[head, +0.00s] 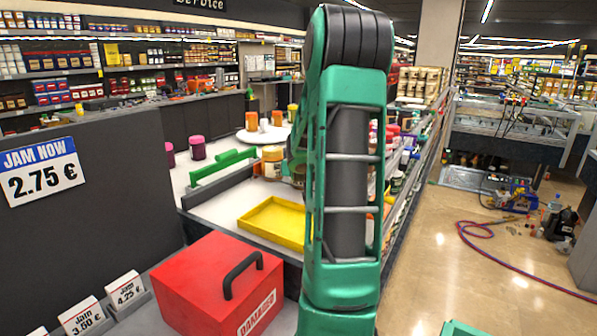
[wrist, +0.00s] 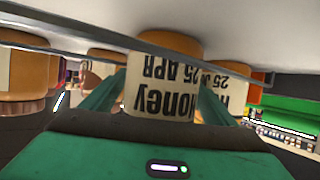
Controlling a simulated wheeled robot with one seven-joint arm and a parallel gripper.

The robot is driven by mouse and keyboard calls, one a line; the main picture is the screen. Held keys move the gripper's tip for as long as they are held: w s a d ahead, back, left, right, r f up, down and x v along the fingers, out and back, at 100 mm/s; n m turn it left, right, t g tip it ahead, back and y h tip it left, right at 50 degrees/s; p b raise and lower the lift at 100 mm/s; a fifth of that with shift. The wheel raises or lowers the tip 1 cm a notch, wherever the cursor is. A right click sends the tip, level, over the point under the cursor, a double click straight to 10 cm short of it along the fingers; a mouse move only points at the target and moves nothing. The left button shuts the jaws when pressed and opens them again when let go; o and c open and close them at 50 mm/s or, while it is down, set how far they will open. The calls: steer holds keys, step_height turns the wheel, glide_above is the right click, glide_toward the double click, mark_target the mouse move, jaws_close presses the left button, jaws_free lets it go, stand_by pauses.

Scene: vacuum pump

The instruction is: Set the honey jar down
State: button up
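In the wrist view, which is upside down, a honey jar (wrist: 160,92) with a cream label reading "Honey" and a date stands between the two green fingers of my gripper (wrist: 160,104). The fingers press against its sides. The jar is upright, and its amber base is at or just above a white surface (wrist: 240,18); I cannot tell whether it touches. In the head view my green arm hides the gripper and the held jar.
Similar jars stand close by in the wrist view, one at the left (wrist: 25,80) and another behind (wrist: 105,62). In the head view, a yellow tray (head: 275,216), a green bar (head: 222,166) and a red box (head: 200,290) lie nearer.

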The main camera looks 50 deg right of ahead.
steer(key=shift+r, duration=0.1)
steer(key=v, duration=1.2)
stand_by(0.5)
